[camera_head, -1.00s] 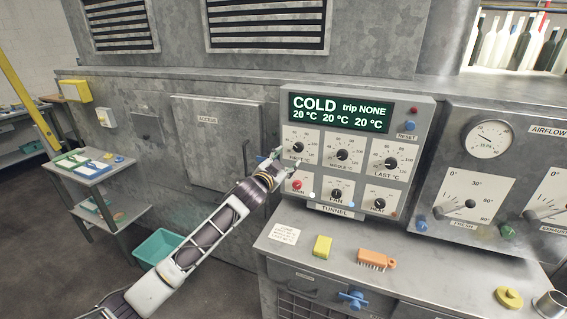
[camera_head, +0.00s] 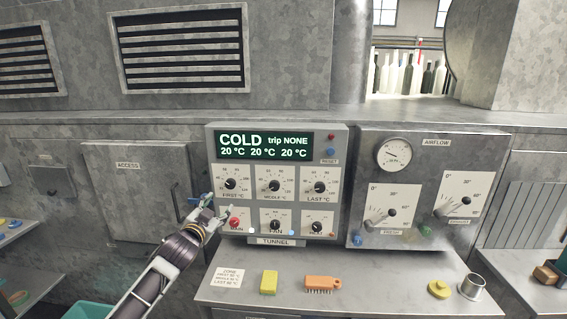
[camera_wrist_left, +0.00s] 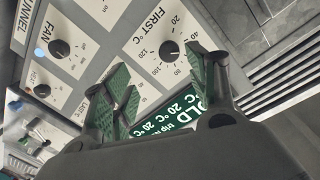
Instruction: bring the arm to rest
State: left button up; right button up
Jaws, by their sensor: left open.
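My left gripper (camera_head: 208,210) is in front of the lower left corner of the tunnel control panel (camera_head: 341,190), near the red MAIN knob (camera_head: 234,223) and below the FIRST knob (camera_head: 230,184). Its two green-padded fingers stand apart with nothing between them in the left wrist view (camera_wrist_left: 168,90). The FIRST knob (camera_wrist_left: 169,49) and the FAN knob (camera_wrist_left: 60,48) show beyond the fingers there. Whether the fingers touch the panel I cannot tell. The display (camera_head: 264,146) reads COLD, trip NONE, and 20 °C three times. My right gripper is out of view.
A steel shelf (camera_head: 360,290) below the panel holds a card (camera_head: 228,277), a yellow block (camera_head: 269,282), an orange brush (camera_head: 322,283), a yellow disc (camera_head: 439,289) and a metal cup (camera_head: 473,287). The airflow panel (camera_head: 420,141) stands to the right. A teal bin (camera_head: 88,311) is at lower left.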

pick_arm(q)
jog(key=s+d+f+n+g+y, duration=0.15)
jog(key=s+f+g, duration=0.35)
jog(key=s+f, duration=0.75)
jog(key=s+d+f+n+g, duration=0.2)
jog(key=s+f+g, duration=0.3)
jog(key=s+f, duration=0.75)
jog(key=s+f+n+g, duration=0.15)
jog(key=s+g, duration=0.25)
jog(key=s, duration=1.1)
notch_tip(320, 180, down, 33)
jog(key=s+g, duration=0.1)
jog(key=s, duration=0.2)
jog(key=s+a+f, duration=0.2)
jog(key=s+f, duration=0.8)
jog(key=s, duration=0.1)
jog(key=s+a+f+g, duration=0.1)
jog(key=s+a+f, duration=0.1)
jog(key=s+f, duration=0.8)
jog(key=shift+s+a+m, duration=0.3)
jog(key=shift+s, duration=0.05)
